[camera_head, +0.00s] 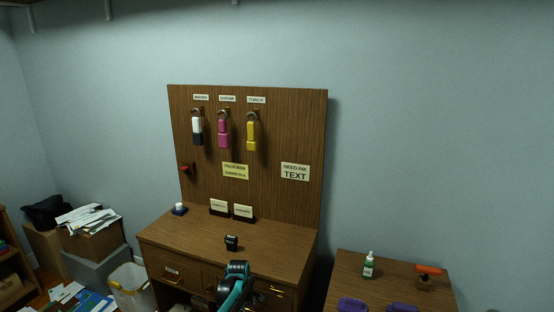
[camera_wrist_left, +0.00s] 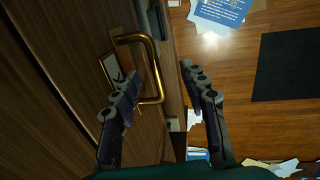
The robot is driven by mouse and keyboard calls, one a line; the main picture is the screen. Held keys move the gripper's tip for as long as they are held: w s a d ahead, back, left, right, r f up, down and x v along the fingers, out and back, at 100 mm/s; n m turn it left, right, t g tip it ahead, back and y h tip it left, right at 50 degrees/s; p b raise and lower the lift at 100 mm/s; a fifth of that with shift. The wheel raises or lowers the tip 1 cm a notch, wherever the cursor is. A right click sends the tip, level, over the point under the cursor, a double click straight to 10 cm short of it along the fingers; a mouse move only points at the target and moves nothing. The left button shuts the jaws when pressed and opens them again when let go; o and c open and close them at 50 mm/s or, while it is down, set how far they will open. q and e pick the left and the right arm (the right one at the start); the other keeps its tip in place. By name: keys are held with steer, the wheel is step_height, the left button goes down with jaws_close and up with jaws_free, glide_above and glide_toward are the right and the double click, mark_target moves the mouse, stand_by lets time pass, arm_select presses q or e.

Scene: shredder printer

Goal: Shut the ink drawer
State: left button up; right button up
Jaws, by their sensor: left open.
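In the left wrist view, a wooden drawer front (camera_wrist_left: 60,50) fills the left side, with a brass handle (camera_wrist_left: 156,70) and a small label plate behind my left finger. My left gripper (camera_wrist_left: 158,82) is open. Its left finger overlaps the handle and label in the picture, and the handle's outer bar shows between the fingers; I cannot tell whether they touch. In the head view, my left gripper (camera_head: 236,290) is low in front of the wooden desk (camera_head: 270,245), hiding part of its drawers. I cannot tell which drawer is the ink drawer or how far it stands out. My right gripper is not in view.
A bin (camera_head: 130,285) and papers are at the left. Wooden floor (camera_wrist_left: 230,110) shows beside the drawer.

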arm_select(q)
step_height(320, 180, up, 6)
steer(key=s+p, duration=0.1)
steer(key=p, duration=0.1)
steer(key=shift+a+p, duration=0.2)
steer(key=shift+p, duration=0.1)
steer(key=s+a+r+m+t, duration=0.1)
steer(key=s+r+m, duration=0.1)
steer(key=s+r, duration=0.45)
steer(key=s+a+r+m+t, duration=0.15)
steer(key=s+r, duration=0.25)
steer(key=r, duration=0.6)
steer(key=s+a+r+m, duration=0.1)
steer(key=s+r+m, duration=0.2)
steer(key=s+r, duration=0.45)
steer(key=s+a+r+m+t, duration=0.1)
steer(key=s+r+m, duration=0.35)
steer(key=s, duration=0.75)
steer(key=s+a+f+m+t, duration=0.1)
steer(key=s+f+m, duration=0.2)
steer(key=s, duration=0.9)
steer(key=shift+s+a+f+t+y, duration=0.25)
steer(key=shift+t+y, duration=0.1)
steer(key=shift+y, duration=0.05)
